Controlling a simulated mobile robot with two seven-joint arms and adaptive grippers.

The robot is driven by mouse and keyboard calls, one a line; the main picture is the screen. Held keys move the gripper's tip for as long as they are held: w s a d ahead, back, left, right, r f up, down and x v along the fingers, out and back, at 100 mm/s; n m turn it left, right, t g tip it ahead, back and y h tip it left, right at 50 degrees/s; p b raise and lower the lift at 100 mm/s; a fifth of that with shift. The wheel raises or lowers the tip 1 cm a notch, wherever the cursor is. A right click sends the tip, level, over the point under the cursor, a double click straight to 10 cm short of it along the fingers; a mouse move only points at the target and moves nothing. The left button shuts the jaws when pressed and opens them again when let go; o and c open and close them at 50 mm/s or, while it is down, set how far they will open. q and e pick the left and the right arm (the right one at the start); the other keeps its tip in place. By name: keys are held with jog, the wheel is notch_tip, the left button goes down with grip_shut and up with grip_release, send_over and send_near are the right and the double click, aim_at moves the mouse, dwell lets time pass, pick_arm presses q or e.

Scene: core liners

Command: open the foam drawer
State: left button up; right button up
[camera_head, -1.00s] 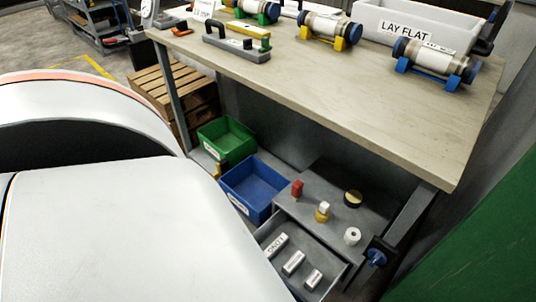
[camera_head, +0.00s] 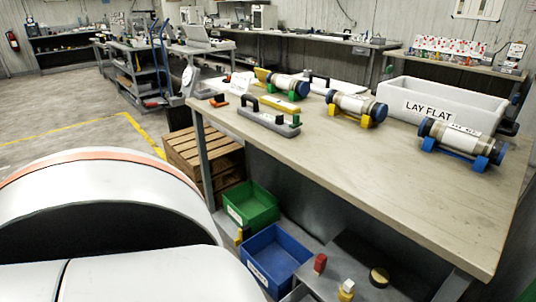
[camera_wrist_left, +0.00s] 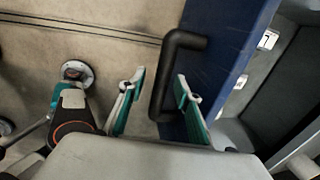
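In the left wrist view, a blue drawer front (camera_wrist_left: 222,45) carries a black bar handle (camera_wrist_left: 160,80). The open drawer's grey interior (camera_wrist_left: 285,75) and small white labelled pieces show behind the front. My left gripper (camera_wrist_left: 158,88) has its two teal fingers apart, one on each side of the handle bar. I cannot tell whether either finger touches it. In the head view, only a small grey corner of the drawer (camera_head: 299,294) shows at the bottom edge. My left gripper is not visible there, and my right gripper is in neither view.
A blue bin (camera_head: 276,252) and a green bin (camera_head: 250,204) stand beside the drawer unit (camera_head: 345,262), which has small items on top. The workbench (camera_head: 350,165) above holds core tubes on cradles and a white LAY FLAT tray (camera_head: 445,102).

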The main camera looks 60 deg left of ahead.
pick_arm(q)
jog(key=shift+w+r, duration=0.1)
notch_tip(320, 180, up, 12)
jog(key=s, duration=0.2)
jog(key=shift+s+d, duration=0.15)
jog(key=shift+d, duration=0.15)
jog(key=shift+f, duration=0.2)
dwell(0.5)
